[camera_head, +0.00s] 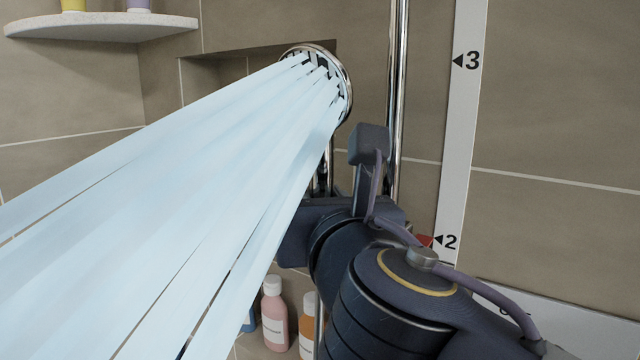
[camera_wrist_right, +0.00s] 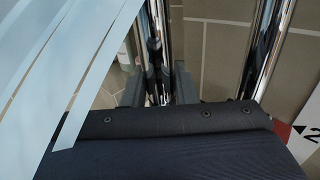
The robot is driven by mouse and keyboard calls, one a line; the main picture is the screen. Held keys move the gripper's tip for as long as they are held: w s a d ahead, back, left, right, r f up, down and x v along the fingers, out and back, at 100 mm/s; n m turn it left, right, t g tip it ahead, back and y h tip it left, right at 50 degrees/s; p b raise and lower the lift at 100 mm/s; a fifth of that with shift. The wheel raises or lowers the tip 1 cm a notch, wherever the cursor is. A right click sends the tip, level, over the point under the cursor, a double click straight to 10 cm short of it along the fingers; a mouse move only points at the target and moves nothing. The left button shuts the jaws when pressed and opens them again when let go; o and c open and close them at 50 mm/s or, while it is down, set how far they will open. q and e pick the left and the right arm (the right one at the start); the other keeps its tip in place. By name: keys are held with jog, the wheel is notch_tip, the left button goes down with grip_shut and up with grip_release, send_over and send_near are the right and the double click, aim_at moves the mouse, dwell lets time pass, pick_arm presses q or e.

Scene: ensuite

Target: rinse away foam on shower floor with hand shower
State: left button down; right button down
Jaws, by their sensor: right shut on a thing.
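The hand shower (camera_head: 344,88) is chrome, and its round head faces left and toward the camera in the head view. Wide pale-blue water jets (camera_head: 170,165) stream from it to the lower left; they also cross the left of the right wrist view (camera_wrist_right: 65,65). My right gripper (camera_head: 320,188) is shut on the handle below the head, mostly hidden behind my wrist. In the wrist view its fingers (camera_wrist_right: 158,88) close around the dark and chrome handle. The shower floor and any foam do not show. My left gripper is not in view.
A chrome rail (camera_head: 398,100) stands just behind my right gripper, beside a white strip (camera_head: 461,120) marked 2 and 3. Tiled walls enclose the space. A corner shelf (camera_head: 100,28) is at upper left.

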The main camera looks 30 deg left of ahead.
aim_at(323, 140)
notch_tip(323, 140, up, 8)
jog(key=p, duration=0.8)
jog(key=shift+r, duration=0.2)
jog(key=shift+s+d+f+b, duration=0.65)
jog(key=shift+s+d, duration=0.05)
jog(key=shift+s, duration=0.15)
jog(key=v, duration=1.6)
jog(key=shift+w, duration=0.1)
